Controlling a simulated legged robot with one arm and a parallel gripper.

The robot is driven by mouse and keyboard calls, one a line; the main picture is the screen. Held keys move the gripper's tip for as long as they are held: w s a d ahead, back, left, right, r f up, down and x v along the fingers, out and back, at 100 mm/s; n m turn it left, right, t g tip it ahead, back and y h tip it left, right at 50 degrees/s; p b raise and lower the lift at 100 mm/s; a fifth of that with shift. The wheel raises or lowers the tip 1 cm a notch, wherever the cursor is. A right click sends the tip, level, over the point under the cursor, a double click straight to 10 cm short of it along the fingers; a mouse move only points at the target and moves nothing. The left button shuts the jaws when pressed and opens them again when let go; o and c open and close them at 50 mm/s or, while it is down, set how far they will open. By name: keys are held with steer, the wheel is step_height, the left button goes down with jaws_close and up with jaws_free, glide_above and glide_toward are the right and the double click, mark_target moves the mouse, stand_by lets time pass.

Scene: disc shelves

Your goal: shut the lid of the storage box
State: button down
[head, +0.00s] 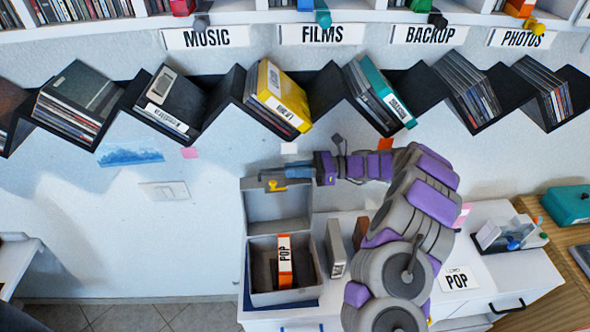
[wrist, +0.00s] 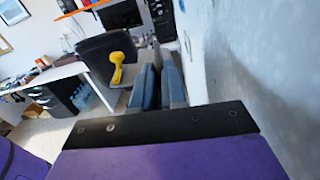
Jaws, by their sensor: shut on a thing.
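The grey storage box (head: 262,297) stands on the white cabinet with its lid (head: 268,211) raised upright against the wall. An orange and white POP case (head: 285,262) stands inside the box. My gripper (head: 272,174) is at the lid's top edge, reaching in from the right, and is shut on the lid. A yellow handle (head: 278,185) shows just below the jaws. The exact contact is hard to see.
Grey and brown cases (head: 336,248) stand right of the box. A POP label (head: 458,281) and a small holder (head: 510,236) lie farther right on the cabinet. A zigzag shelf (head: 225,95) with discs runs along the wall above. The wall is close beside my gripper.

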steer(key=shift+s+d+f, duration=0.1)
steer(key=shift+s+f, duration=0.1)
steer(key=shift+f, duration=0.05)
steer(key=shift+s+r, duration=0.2)
steer(key=shift+s, duration=0.3)
steer(key=s+r+n+b, duration=0.1)
steer(key=s+n+b, duration=0.4)
steer(key=s, duration=0.7)
steer(key=shift+s+d+n, duration=0.15)
steer(key=shift+d+n, duration=0.1)
steer(key=shift+n, duration=1.05)
steer(key=c, duration=1.2)
jaws_free()
steer(key=d+p, duration=0.3)
steer(key=d, duration=1.4)
steer(key=shift+w+d, duration=0.25)
